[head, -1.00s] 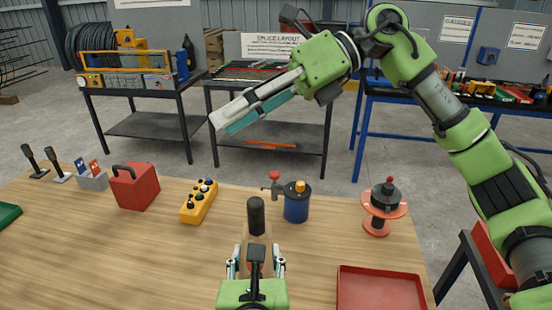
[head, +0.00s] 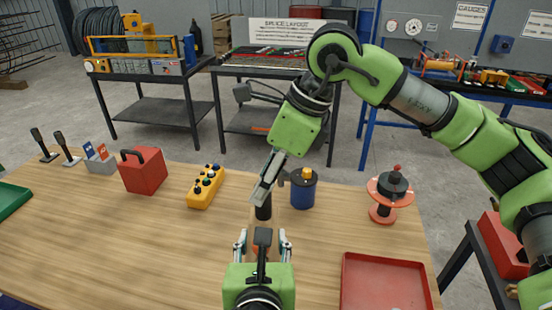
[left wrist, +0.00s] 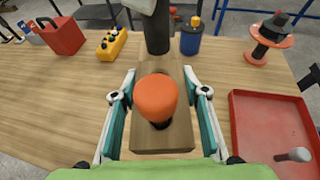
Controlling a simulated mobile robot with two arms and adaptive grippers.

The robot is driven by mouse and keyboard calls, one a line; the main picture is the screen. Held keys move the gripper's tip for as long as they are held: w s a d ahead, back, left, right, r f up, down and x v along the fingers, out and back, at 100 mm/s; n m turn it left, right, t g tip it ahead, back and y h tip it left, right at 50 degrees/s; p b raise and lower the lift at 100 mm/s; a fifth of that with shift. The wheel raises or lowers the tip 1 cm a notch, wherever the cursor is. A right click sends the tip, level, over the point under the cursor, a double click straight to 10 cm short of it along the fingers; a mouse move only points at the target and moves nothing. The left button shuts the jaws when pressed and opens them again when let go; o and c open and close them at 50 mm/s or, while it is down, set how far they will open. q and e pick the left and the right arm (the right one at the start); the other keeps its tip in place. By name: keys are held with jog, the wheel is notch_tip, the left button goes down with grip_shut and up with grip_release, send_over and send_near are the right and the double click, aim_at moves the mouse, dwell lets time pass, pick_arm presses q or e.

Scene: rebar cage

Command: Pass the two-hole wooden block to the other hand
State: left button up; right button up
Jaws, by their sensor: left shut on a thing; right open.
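The wooden block (left wrist: 181,138) is between the fingers of my left gripper (left wrist: 160,74), which is shut on it. In the left wrist view an orange rounded piece stands over the near part of the block and covers much of its top. A black cylinder (left wrist: 157,32) rises at its far end; I cannot tell whether it sits in a hole. In the head view my left gripper (head: 262,240) is low in the middle and hides most of the block. My right gripper (head: 264,190) is open, pointing down beside the black cylinder (head: 264,207).
A red tray (head: 385,258) lies at the right. A blue can (head: 303,192), an orange spool (head: 386,213), a yellow button box (head: 205,187) and a red box (head: 143,172) stand along the far side.

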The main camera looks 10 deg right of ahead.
pick_arm(q)
jog(key=shift+r, duration=0.1)
pick_arm(e)
jog(key=shift+x, duration=1.75)
grip_shut()
pick_arm(q)
jog(key=o, duration=1.4)
jog(key=shift+c, duration=0.2)
pick_arm(e)
jog(key=shift+r, duration=0.1)
